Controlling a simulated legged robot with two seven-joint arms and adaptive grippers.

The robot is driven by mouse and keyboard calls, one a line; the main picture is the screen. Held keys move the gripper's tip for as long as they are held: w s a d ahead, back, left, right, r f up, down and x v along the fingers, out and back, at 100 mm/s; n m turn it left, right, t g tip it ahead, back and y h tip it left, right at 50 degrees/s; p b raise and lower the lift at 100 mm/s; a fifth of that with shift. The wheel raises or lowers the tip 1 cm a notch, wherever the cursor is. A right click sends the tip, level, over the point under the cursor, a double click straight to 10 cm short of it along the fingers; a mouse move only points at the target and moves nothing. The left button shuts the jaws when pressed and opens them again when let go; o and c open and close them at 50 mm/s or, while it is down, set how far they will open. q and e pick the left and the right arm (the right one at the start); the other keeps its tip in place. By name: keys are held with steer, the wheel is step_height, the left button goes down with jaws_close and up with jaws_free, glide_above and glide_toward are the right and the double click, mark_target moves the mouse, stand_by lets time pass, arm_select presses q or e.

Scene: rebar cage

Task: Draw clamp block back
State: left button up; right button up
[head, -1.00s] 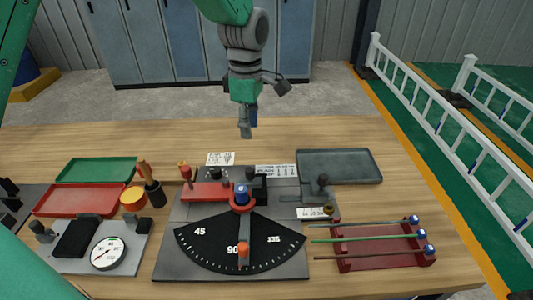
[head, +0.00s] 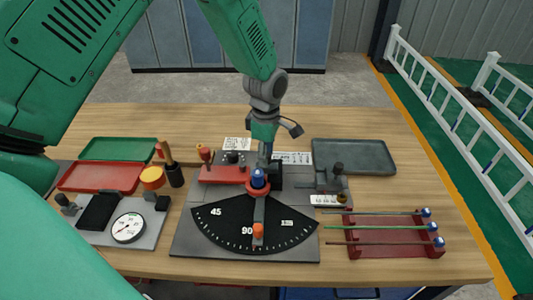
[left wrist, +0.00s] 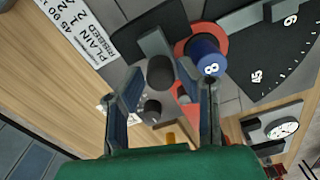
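The bending fixture (head: 190,240) lies on the bench, with a black dial, a blue post (head: 258,178) in a red collar and a red bar (head: 222,174). A dark block (head: 277,176), seemingly the clamp block, stands just right of the post, partly behind my left gripper (head: 266,155). In the left wrist view, a dark round knob (left wrist: 160,72) beside the block shows beyond the open fingers of the left gripper (left wrist: 165,95). The blue post (left wrist: 207,60) is close to the right finger. I cannot tell whether a finger touches anything. My right gripper is not in view.
A grey slide with a knob (head: 336,172) sits on the right. A red rack (head: 390,250) holds rods. Trays, a screwdriver (head: 170,160) and a gauge (head: 128,227) are left. A grey tray (head: 352,141) is back right. Bare bench lies along the back edge.

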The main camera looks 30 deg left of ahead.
arm_select(q)
jaws_close()
steer(key=shift+w+a+r+p, duration=0.15)
steer(key=shift+w+a+p, duration=0.2)
steer(key=shift+w, duration=0.2)
jaws_free()
steer(key=shift+w, duration=0.1)
step_height(320, 180, up, 12)
steer(key=shift+f, duration=0.2)
stand_by(0.5)
